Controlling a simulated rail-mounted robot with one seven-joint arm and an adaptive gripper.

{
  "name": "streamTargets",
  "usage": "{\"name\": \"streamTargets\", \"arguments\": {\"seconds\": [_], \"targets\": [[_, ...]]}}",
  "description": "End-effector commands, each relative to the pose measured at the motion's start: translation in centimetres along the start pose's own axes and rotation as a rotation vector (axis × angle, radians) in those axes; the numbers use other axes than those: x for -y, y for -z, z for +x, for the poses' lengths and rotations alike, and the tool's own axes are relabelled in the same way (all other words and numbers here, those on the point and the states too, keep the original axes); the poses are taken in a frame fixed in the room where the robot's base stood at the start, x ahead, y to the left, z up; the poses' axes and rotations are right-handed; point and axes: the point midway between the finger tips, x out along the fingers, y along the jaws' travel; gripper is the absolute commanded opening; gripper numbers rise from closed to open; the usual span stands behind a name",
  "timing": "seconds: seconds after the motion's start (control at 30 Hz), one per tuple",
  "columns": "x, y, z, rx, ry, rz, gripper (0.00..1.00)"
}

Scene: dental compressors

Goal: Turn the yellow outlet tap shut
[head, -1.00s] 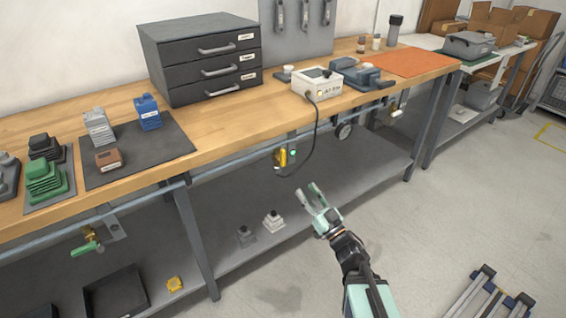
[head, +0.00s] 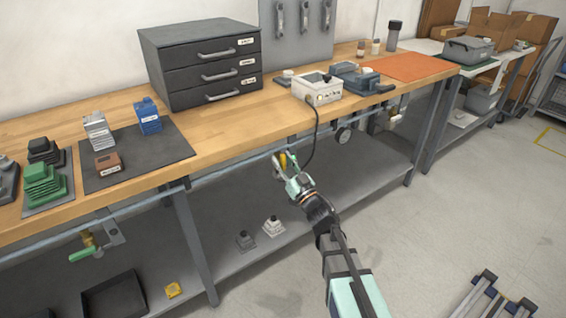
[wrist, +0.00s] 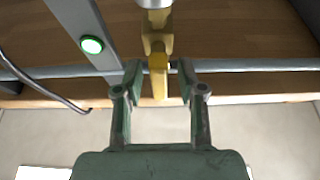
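The yellow outlet tap (wrist: 158,62) sits under the workbench's front edge. In the wrist view its yellow handle points down the picture, between the two fingers of my gripper (wrist: 158,85). The fingers are apart, with a gap showing on each side of the handle. In the head view my gripper (head: 284,168) is at the yellow tap (head: 283,159) and partly covers it. A green-lit round button or lamp (wrist: 91,44) is on a grey strip left of the tap in the wrist view.
A dark cable (head: 316,130) hangs from the white box (head: 317,88) near the tap. A green-handled tap (head: 83,253) is at the lower left. Small grey parts (head: 272,226) stand on the lower shelf (head: 330,190).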

Motion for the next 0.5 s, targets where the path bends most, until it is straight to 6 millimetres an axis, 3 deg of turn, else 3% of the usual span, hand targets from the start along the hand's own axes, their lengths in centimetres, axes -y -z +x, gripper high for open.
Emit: {"name": "streamTargets", "arguments": {"seconds": [0.2,0.33,0.5], "targets": [[-0.01,0.01,0.01,0.000,0.000,0.000,0.40],[-0.01,0.00,0.00,0.000,0.000,0.000,0.00],[-0.02,0.00,0.00,0.000,0.000,0.000,0.00]]}}
